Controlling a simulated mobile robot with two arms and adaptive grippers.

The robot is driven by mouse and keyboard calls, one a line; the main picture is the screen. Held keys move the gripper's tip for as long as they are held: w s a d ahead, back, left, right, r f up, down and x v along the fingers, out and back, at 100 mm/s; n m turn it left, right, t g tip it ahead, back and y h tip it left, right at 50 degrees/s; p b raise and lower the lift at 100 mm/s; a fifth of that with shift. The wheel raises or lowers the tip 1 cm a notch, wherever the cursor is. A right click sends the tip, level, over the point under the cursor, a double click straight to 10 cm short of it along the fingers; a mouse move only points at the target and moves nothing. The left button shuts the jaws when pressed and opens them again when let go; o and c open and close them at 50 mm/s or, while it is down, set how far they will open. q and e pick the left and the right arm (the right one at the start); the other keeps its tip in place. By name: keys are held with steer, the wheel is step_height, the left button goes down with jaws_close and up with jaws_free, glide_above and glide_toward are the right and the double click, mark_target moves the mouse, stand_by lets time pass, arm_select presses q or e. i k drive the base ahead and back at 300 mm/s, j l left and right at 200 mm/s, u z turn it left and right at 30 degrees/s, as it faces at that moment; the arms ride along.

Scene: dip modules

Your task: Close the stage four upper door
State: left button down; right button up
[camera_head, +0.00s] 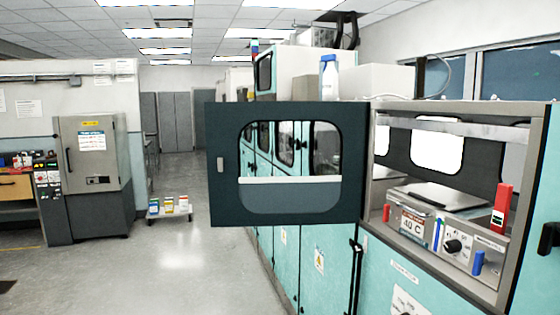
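A dark grey upper door (290,207) with a rounded window stands wide open, extending left from the left side of an open compartment (440,195). A small light handle (220,165) is on the door's free left edge. Through its window I see teal cabinet doors and a white horizontal bar. The open compartment holds a heated unit (414,224) with a "40 C" label, a dark knob, and red and blue parts. No stage number is legible on the door. Neither of my grippers can be made out in this view.
Teal lower cabinets (285,255) run below. A grey cabinet (92,150) and a low cart (168,212) with small boxes stand at left. The floor (175,260) between is clear. A black fitting (549,236) sits at the right edge.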

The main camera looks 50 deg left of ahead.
mark_target(236, 201)
steer(key=j+z, duration=0.2)
steer(key=j, duration=0.55)
steer(key=j+z, duration=0.25)
steer(key=j, duration=0.5)
steer(key=j+z, duration=0.2)
steer(key=j, duration=0.55)
steer(key=k+j+z, duration=0.25)
steer(key=j, duration=0.45)
steer(key=j+z, duration=0.15)
steer(key=j, duration=0.35)
steer(key=j+z, duration=0.1)
steer(key=j, duration=0.35)
steer(key=k+j+z, duration=0.15)
steer(key=j, duration=0.35)
steer(key=j+z, duration=0.15)
steer(key=j, duration=0.3)
steer(key=k+j+z, duration=0.15)
steer(key=j, duration=0.35)
steer(key=k+j+z, duration=0.1)
steer(key=j, duration=0.35)
